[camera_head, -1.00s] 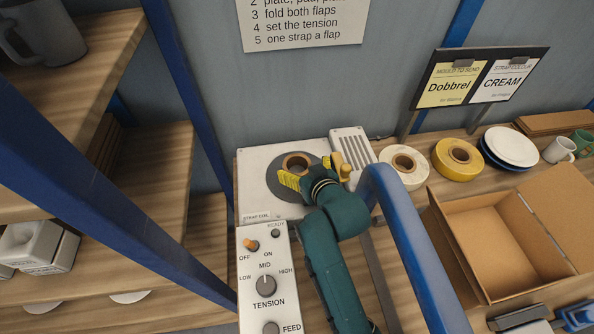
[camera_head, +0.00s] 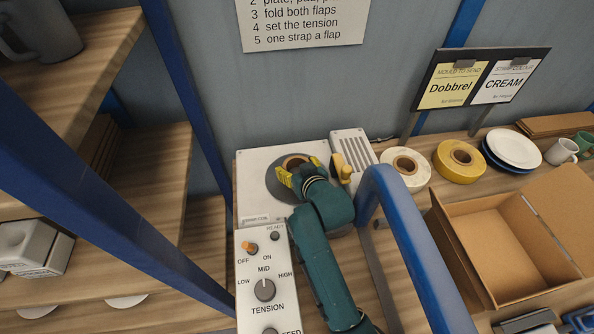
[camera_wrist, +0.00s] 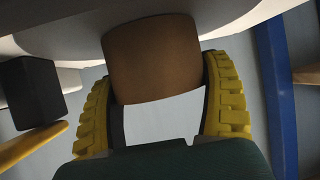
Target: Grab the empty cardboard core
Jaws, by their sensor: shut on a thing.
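The brown cardboard core (camera_head: 294,162) stands on the dark round disc (camera_head: 281,185) of the strapping machine at the back. In the wrist view the core (camera_wrist: 155,58) fills the space between the two yellow fingers. My gripper (camera_head: 298,172) is shut on the core, one finger on each side. In the wrist view my gripper (camera_wrist: 163,95) has its fingers against the core's sides. The core's lower part in the head view is hidden by my fingers and wrist.
A white strap coil (camera_head: 406,168) and a yellow one (camera_head: 459,160) lie right of the machine. Plates (camera_head: 513,149), a mug (camera_head: 561,151) and an open carton (camera_head: 500,250) are farther right. A blue rail (camera_head: 415,250) stands close right of my arm. A yellow-handled lever (camera_head: 341,168) is beside the gripper.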

